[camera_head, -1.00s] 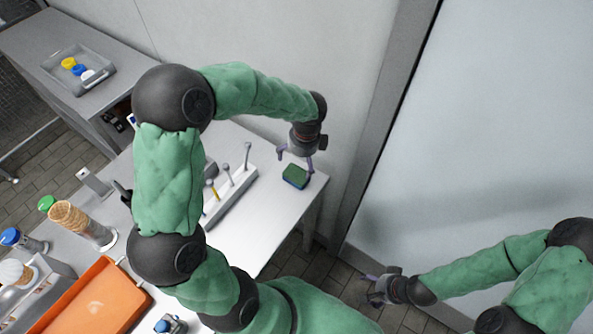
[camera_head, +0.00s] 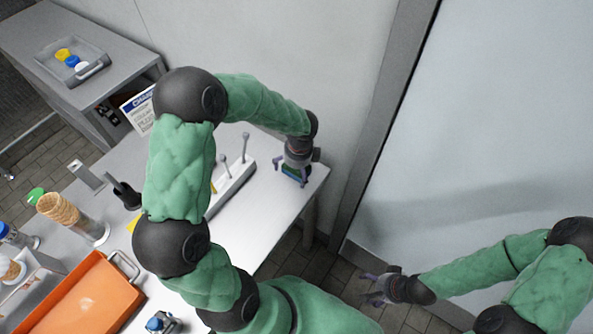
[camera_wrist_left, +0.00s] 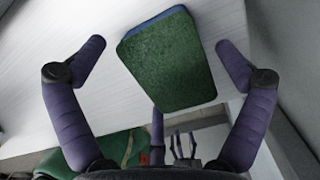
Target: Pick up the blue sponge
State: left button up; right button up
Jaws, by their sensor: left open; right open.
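The sponge (camera_wrist_left: 168,62) has a green scouring face turned up and a blue body showing along its edge. It lies on the white table near the right corner. In the head view the sponge (camera_head: 291,170) is partly hidden by my left gripper (camera_head: 292,178), which is right over it. In the left wrist view my left gripper (camera_wrist_left: 161,50) is open, with purple fingers spread on both sides of the sponge and a gap on each side. My right gripper (camera_head: 374,289) is open and empty, off the table at the lower right.
A white rack (camera_head: 232,186) with upright utensils stands left of the sponge. An orange tray (camera_head: 88,298), a stack of cones (camera_head: 62,210) and a dark holder (camera_head: 128,195) are further left. The wall is close behind the table. A grey tray (camera_head: 90,76) sits on another table.

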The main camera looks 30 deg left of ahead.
pick_arm(q)
jog(key=shift+f, duration=0.25)
dwell(0.6)
jog(key=c, duration=0.6)
jog(key=shift+c, duration=0.2)
